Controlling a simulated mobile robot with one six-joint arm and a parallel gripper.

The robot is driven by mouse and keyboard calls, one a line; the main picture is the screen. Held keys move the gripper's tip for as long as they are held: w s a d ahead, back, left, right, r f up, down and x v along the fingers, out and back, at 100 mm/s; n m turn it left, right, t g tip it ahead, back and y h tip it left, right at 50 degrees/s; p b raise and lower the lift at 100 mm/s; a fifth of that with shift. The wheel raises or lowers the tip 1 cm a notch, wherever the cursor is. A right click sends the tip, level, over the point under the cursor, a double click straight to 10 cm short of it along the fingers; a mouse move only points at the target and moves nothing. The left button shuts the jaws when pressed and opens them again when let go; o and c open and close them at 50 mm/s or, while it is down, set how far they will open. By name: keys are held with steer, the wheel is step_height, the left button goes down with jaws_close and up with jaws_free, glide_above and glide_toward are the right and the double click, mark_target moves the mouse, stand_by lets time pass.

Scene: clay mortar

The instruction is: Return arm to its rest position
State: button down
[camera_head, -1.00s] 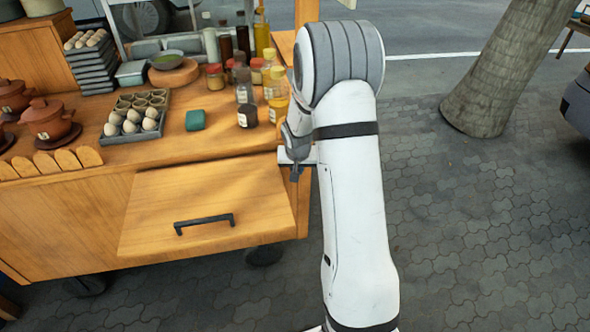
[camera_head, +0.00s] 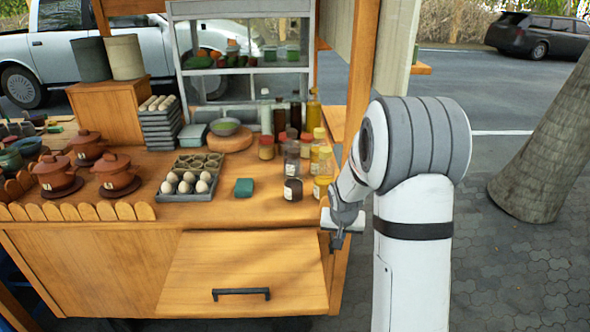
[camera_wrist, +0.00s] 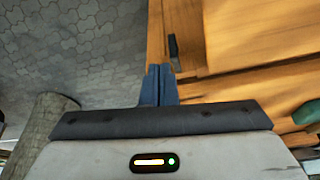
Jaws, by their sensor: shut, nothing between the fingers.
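My gripper (camera_head: 337,242) hangs at the right end of the wooden cart, beside the cart's right front corner. In the wrist view its two fingers (camera_wrist: 159,72) are together, with nothing between them. My arm is folded, with its large elbow high at the right of the head view. The cart's drawer or flap front (camera_head: 245,270) with a black handle (camera_head: 241,293) is just left of my gripper. In the wrist view the handle (camera_wrist: 173,47) shows just beyond the fingertips; I cannot tell whether they touch the cart.
The cart top carries an egg tray (camera_head: 188,182), a green block (camera_head: 244,187), lidded clay pots (camera_head: 116,175) and several sauce bottles (camera_head: 293,170) near the right edge. A wooden post (camera_head: 362,70) rises close to my arm. A tree trunk (camera_head: 545,160) stands right; paving between is clear.

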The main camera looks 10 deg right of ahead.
steer(key=s+a+r+n, duration=0.1)
steer(key=s+a+r, duration=0.2)
steer(key=s, duration=0.6)
steer(key=s+a+r+n+y, duration=0.1)
steer(key=s+a+r+n, duration=0.1)
steer(key=s+a+r, duration=0.2)
steer(key=s+a+r+n+g+p, duration=0.1)
steer(key=s+a+r, duration=0.2)
steer(key=s+r, duration=0.5)
steer(key=s, duration=0.7)
steer(key=shift+a+r+y, duration=0.25)
steer(key=shift+y, duration=0.05)
